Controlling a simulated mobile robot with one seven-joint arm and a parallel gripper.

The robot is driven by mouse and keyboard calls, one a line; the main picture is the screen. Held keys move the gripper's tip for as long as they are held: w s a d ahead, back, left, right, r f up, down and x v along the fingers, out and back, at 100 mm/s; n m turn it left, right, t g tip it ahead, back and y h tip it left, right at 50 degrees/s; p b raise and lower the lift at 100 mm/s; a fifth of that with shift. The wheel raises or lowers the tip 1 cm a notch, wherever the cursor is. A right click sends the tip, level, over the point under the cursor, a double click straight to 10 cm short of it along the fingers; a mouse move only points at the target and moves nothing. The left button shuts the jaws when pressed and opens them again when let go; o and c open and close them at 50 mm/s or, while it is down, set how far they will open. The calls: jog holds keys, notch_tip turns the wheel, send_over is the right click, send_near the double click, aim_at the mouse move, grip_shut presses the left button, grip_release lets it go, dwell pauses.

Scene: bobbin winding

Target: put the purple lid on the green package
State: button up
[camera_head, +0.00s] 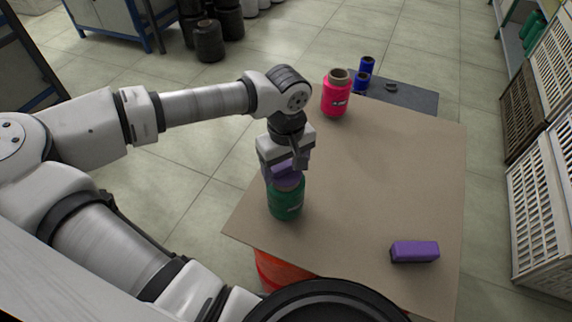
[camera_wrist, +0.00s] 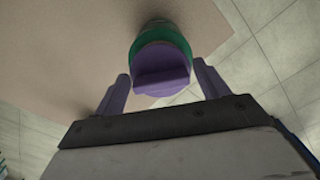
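The green package (camera_head: 286,202) stands upright on the brown table, near its left edge. The purple lid (camera_wrist: 161,63) is at the top of the green package, which shows around and behind it in the wrist view (camera_wrist: 152,34). I cannot tell whether the lid is fully seated. My gripper (camera_wrist: 162,72) is directly above the package, pointing down, with its two purple fingers apart on either side of the lid. Narrow gaps show between the fingers and the lid. In the head view my gripper (camera_head: 284,172) partly hides the lid and the package top.
A purple block (camera_head: 414,251) lies on the table (camera_head: 380,180) at the front right. Crates (camera_head: 548,190) stand at the right. The table's middle is clear.

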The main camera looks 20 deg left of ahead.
jog(key=o, duration=0.3)
jog(key=shift+o, duration=0.2)
notch_tip(320, 180, up, 14)
jog(key=p, duration=0.1)
jog(key=shift+f, duration=0.1)
